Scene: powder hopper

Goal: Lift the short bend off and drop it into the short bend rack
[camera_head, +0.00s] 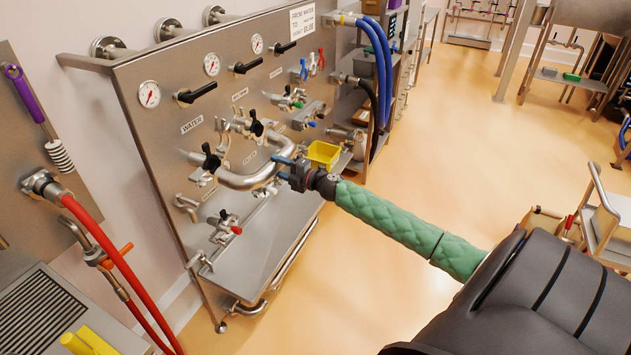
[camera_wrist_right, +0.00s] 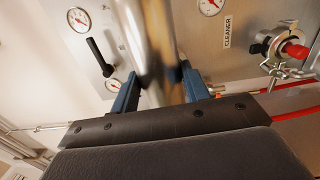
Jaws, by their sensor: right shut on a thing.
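The short bend is a shiny curved steel pipe (camera_head: 236,181) in front of the valve panel, below the black-handled valves. My right gripper (camera_head: 281,168), with blue fingers, is shut on its right part. In the right wrist view the pipe (camera_wrist_right: 155,45) runs between the two blue fingers of the right gripper (camera_wrist_right: 160,92), blurred and close to the camera. Whether the pipe's ends still touch the panel's ports cannot be told. I cannot make out for sure which part is the short bend rack. My left gripper is not in view.
The steel panel (camera_head: 170,115) carries gauges, valves and labels, with a steel tray (camera_head: 250,240) below. A yellow bin (camera_head: 323,153) sits just right of my gripper. Red hoses (camera_head: 112,262) hang at the left, blue hoses (camera_head: 382,60) at the back.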

